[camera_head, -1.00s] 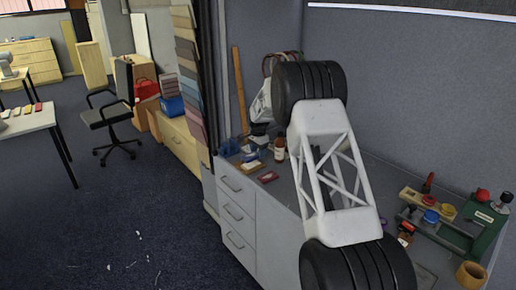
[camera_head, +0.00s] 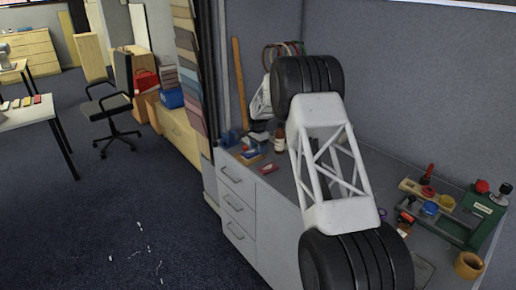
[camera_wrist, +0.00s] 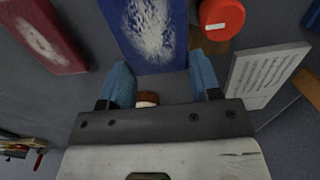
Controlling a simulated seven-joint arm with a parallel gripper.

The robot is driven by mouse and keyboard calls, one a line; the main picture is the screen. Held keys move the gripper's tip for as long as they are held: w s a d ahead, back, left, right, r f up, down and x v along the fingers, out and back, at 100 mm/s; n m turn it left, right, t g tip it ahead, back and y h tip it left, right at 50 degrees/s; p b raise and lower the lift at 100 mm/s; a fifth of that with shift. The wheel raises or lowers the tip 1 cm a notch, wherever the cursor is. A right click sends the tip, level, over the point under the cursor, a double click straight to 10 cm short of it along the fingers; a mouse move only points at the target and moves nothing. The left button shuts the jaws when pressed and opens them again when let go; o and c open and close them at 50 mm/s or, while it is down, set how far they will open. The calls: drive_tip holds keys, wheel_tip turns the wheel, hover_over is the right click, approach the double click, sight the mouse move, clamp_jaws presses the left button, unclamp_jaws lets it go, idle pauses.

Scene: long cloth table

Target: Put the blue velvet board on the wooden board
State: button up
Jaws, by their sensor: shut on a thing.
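In the head view, a small blue piece (camera_head: 250,159) shows on the counter's left end below my gripper, whose fingertips are too small to make out there. I cannot clearly identify the wooden board; a tan wooden edge (camera_wrist: 308,86) shows at the right of the wrist view.
A dark red board (camera_wrist: 42,38) lies left of the blue one. A red round cap (camera_wrist: 222,17) and a white printed label (camera_wrist: 265,76) are close on the right. A brown bottle (camera_head: 279,138) stands on the counter (camera_head: 229,153). A green tool (camera_head: 484,215) is at the far right.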

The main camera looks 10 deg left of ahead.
drive_tip(key=shift+f, duration=0.3)
idle(0.5)
drive_tip(key=o, duration=1)
drive_tip(key=shift+r, duration=3.9)
